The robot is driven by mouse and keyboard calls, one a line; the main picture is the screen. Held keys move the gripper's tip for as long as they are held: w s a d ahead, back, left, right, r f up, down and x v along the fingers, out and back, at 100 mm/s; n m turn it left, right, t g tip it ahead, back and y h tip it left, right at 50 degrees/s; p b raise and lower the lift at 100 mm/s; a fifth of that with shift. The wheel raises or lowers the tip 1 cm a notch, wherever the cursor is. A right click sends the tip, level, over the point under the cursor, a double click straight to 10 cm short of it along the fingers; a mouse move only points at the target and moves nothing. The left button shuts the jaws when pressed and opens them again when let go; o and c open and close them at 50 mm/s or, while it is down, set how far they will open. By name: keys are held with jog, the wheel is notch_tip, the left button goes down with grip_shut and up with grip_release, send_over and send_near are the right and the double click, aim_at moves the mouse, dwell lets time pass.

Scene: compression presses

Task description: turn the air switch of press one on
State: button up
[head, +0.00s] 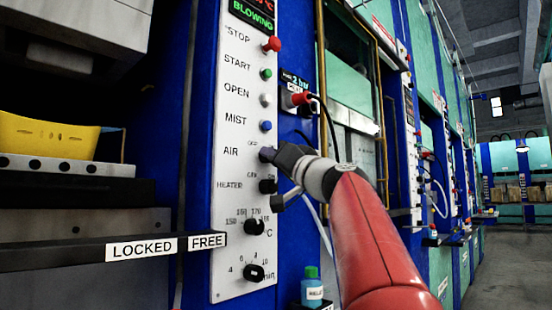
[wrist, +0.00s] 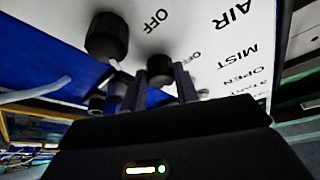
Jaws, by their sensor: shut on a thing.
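The white control panel (head: 232,200) of the near press carries the AIR switch (head: 265,155), a small dark knob beside the word AIR. My gripper (head: 274,155) reaches it from the right. In the wrist view, the fingers of my gripper (wrist: 163,86) stand on both sides of the dark round AIR knob (wrist: 159,67) and are shut on it. An OFF label shows beside the knob. Its pointer direction cannot be made out. The heater knob (head: 267,186) sits just below; it is the larger black knob (wrist: 106,36) in the wrist view.
Above AIR are the red STOP (head: 272,44), green START (head: 266,74), white OPEN and blue MIST (head: 265,126) buttons. A red-capped air fitting (head: 299,99) with a hose is to the right. A LOCKED/FREE bar (head: 90,252) juts out at lower left.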

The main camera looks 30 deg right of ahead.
jog(key=shift+a+r+m+g+h+p, duration=0.15)
jog(key=shift+m+h+p, duration=0.35)
jog(key=shift+m, duration=0.55)
jog(key=shift+m+g+h+p, duration=0.15)
jog(key=shift+m+h+p, duration=0.35)
jog(key=shift+m, duration=0.55)
jog(key=o, duration=1)
jog(key=shift+s, duration=0.1)
jog(key=b+v, duration=0.3)
jog(key=v, duration=0.4)
jog(key=shift+s, duration=0.4)
